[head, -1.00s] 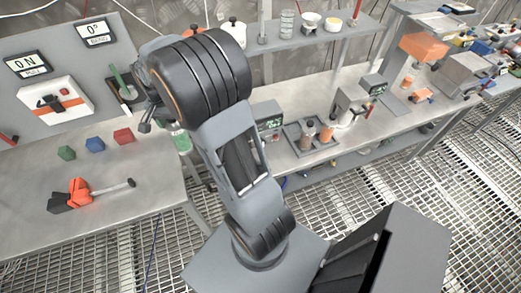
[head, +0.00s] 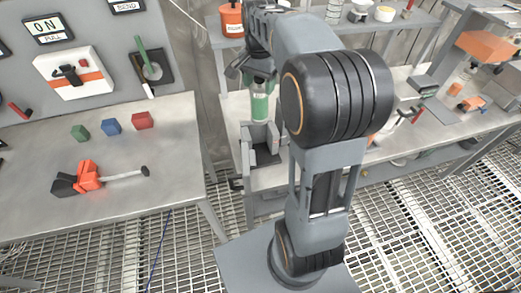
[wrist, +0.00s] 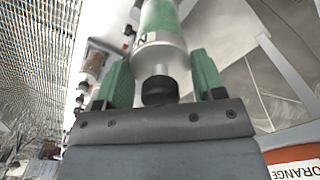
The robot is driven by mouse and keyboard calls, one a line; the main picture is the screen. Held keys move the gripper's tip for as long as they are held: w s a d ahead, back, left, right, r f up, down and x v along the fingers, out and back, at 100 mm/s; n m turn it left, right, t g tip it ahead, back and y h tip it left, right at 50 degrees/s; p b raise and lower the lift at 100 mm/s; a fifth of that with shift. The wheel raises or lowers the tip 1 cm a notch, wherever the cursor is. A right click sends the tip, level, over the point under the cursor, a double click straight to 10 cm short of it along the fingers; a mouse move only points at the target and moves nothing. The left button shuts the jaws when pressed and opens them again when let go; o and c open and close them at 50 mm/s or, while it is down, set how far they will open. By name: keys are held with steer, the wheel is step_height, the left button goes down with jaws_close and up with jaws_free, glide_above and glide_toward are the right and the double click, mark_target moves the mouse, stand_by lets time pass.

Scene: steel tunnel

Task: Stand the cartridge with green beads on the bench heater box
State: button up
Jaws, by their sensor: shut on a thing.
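I cannot make out the bench heater box for certain; my arm hides part of that bench.
The left bench (head: 150,172) carries green, blue and red blocks and an orange-black tool (head: 88,178). An orange-labelled container (head: 231,19) stands on the back shelf. Several jars and white pots line that shelf. Grating floor (head: 420,225) is open at front right.

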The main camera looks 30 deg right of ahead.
mark_target(260, 100)
step_height(260, 100, down, 17)
steer(key=shift+f+p, duration=0.15)
steer(key=shift+p, duration=0.15)
stand_by(0.3)
steer(key=shift+f, duration=0.15)
steer(key=o, duration=1.5)
steer(key=shift+c, duration=0.2)
step_height(260, 100, up, 11)
steer(key=shift+r, duration=0.2)
steer(key=s+a+n+t, duration=0.2)
steer(key=s+a+n, duration=0.2)
steer(key=s, duration=0.4)
steer(key=s+a+r+n+t, duration=0.1)
steer(key=s+a+n+t, duration=0.1)
steer(key=s+a+n, duration=0.3)
steer(key=s+n, duration=0.2)
steer(key=s, duration=0.1)
steer(key=shift+a+r, duration=0.15)
steer(key=shift+r, duration=0.05)
steer(key=shift+s, duration=0.1)
steer(key=shift+c, duration=0.3)
